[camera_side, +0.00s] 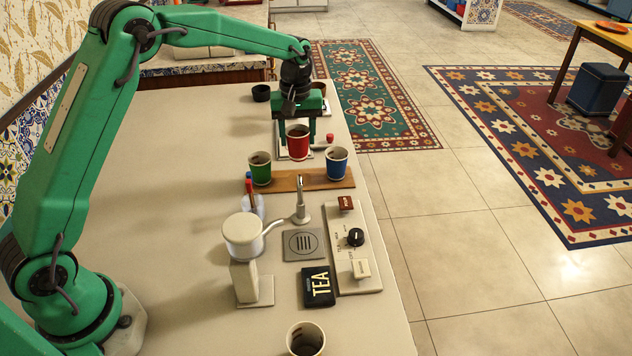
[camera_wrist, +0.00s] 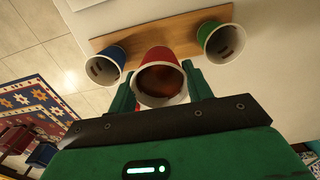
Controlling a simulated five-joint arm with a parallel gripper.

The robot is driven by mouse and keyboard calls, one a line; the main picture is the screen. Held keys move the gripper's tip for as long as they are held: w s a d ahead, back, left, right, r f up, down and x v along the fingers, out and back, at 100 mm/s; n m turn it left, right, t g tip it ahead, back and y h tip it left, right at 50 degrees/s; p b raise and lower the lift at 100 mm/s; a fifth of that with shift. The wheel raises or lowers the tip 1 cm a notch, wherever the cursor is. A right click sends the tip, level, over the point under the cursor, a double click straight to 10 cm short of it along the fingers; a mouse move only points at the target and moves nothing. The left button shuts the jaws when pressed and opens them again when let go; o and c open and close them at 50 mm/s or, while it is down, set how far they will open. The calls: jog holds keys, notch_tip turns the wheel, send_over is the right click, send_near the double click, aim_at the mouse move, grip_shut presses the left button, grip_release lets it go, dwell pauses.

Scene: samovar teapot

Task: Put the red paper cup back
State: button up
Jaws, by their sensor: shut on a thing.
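The red paper cup (camera_side: 297,146) is upright between the fingers of my gripper (camera_side: 296,138), which is shut on it. In the wrist view the red cup (camera_wrist: 153,56) shows brown liquid inside, with a green finger of my gripper (camera_wrist: 165,85) on each side. A wooden board (camera_side: 296,181) bears a green cup (camera_side: 260,173) at its left and a blue cup (camera_side: 337,165) at its right. In the side view the red cup appears just behind the board, between these two cups. I cannot tell whether it touches anything below.
A white dispenser (camera_side: 243,240) and a metal spout (camera_side: 301,205) stand nearer the side camera, beside a control panel (camera_side: 352,250) and a black TEA box (camera_side: 319,287). A pale cup (camera_side: 305,340) stands in front. A dark bowl (camera_side: 261,93) is behind. The table's left part is clear.

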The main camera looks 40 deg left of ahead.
aim_at(298, 158)
jog(key=shift+f, duration=1.6)
jog(key=shift+f, duration=0.1)
jog(key=shift+f, duration=1.75)
jog(key=shift+f, duration=0.15)
jog(key=o, duration=0.7)
notch_tip(298, 158, up, 12)
jog(key=shift+r, duration=0.2)
